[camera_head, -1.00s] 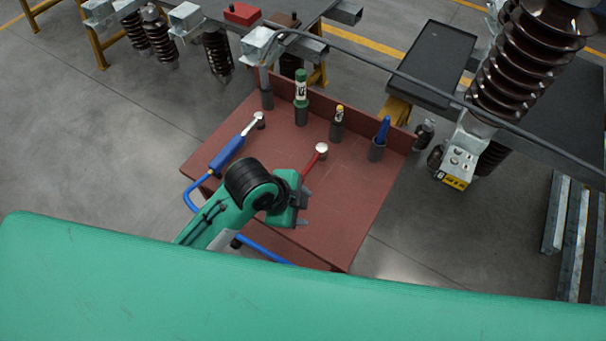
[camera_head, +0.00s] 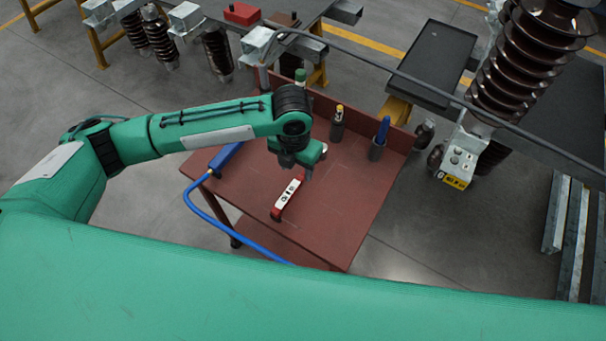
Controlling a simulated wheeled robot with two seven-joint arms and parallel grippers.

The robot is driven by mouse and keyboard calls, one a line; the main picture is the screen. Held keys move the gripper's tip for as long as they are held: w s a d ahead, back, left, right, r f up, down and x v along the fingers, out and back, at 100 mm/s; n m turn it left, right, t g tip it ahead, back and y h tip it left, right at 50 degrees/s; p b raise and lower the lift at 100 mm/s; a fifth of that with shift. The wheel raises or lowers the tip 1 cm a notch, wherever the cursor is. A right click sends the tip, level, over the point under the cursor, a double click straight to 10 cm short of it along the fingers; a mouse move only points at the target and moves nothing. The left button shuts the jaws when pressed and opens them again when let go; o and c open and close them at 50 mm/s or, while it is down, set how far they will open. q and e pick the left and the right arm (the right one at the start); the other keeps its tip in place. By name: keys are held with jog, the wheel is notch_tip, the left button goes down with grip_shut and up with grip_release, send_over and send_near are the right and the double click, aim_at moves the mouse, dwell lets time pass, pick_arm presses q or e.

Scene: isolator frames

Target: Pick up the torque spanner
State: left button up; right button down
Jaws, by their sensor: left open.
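The torque spanner appears to be the red tool with a white label (camera_head: 288,196), lying on the brown-red work table (camera_head: 335,220). Its handle end points toward the front edge, and its far end is hidden under my left gripper. My left gripper (camera_head: 301,173) is open and hangs above the far part of this tool, pointing down. I cannot tell whether its fingers are around the tool or only above it. My right gripper is not in view.
A blue-handled tool (camera_head: 226,157) with a blue hose (camera_head: 215,228) lies at the table's left, partly behind my arm. Dark holders with a yellow-topped item (camera_head: 338,115) and a blue item (camera_head: 382,130) stand along the back. The table's right part is clear.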

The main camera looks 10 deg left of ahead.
aim_at(293, 186)
pick_arm(q)
jog(key=shift+m, duration=0.3)
jog(key=f, duration=0.2)
jog(key=f+p, duration=0.1)
jog(key=f, duration=0.5)
jog(key=shift+w+a+p, duration=0.25)
jog(key=shift+a+p, duration=0.05)
jog(key=shift+a, duration=0.05)
jog(key=f, duration=0.1)
jog(key=f+p, duration=0.1)
jog(key=f, duration=0.1)
jog(key=f+p, duration=0.1)
jog(key=shift+w+a+f, duration=0.25)
jog(key=shift+w+a, duration=0.05)
jog(key=shift+f, duration=0.6)
jog(key=c, duration=0.9)
jog(key=shift+w+r, duration=0.1)
grip_shut()
